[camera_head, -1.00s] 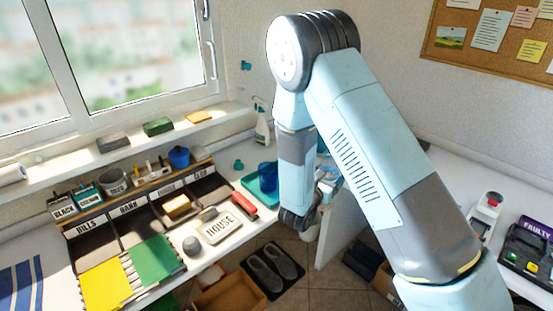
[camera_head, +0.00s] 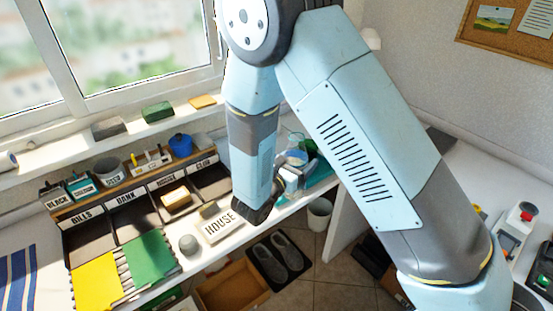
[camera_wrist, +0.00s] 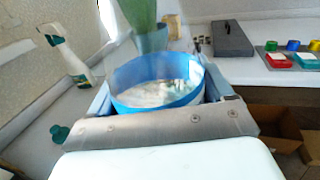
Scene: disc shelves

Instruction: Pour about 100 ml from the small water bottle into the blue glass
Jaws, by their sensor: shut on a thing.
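My gripper (camera_wrist: 157,88) is shut on a round, clear thing with a blue band, which I take to be the small water bottle (camera_wrist: 160,98). In the wrist view its band and whitish inside lie between the fingers. I cannot tell its tilt or water level. In the head view the bottle (camera_head: 296,158) shows only partly, past my arm, above the teal tray (camera_head: 322,172).
A blurred green upright thing (camera_wrist: 138,18) stands just beyond the bottle. A white spray bottle (camera_wrist: 68,48) is at left. A grey box (camera_wrist: 231,38) and coloured containers (camera_wrist: 305,60) lie farther back.

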